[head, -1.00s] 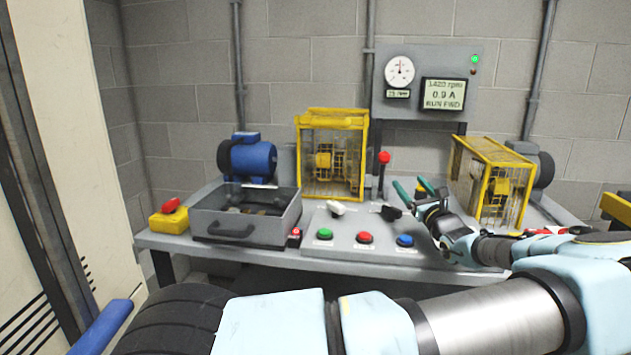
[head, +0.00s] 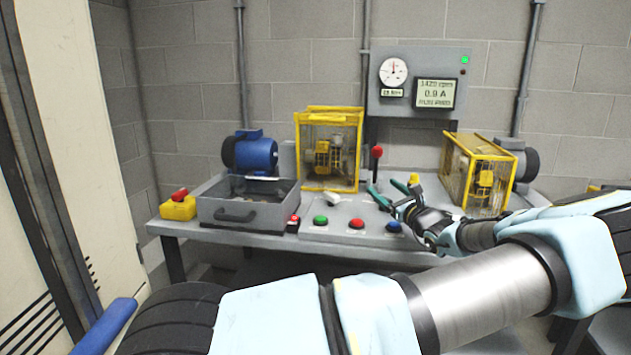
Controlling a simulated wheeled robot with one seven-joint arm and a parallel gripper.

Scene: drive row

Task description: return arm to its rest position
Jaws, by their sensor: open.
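My gripper (head: 393,197) is in the head view, right of centre, in front of the bench. Its two green fingers stand apart with nothing between them. They point up and left toward a lever with a red knob (head: 377,152). The fingertips overlap the right part of the control panel in the picture; I cannot tell how far above it they are. My arm runs from the right side across the lower part of the view.
A grey open drawer box (head: 247,211) and a yellow switch box (head: 178,208) sit left. Yellow cages (head: 329,150) (head: 478,170) stand behind. A gauge board (head: 420,82) hangs above.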

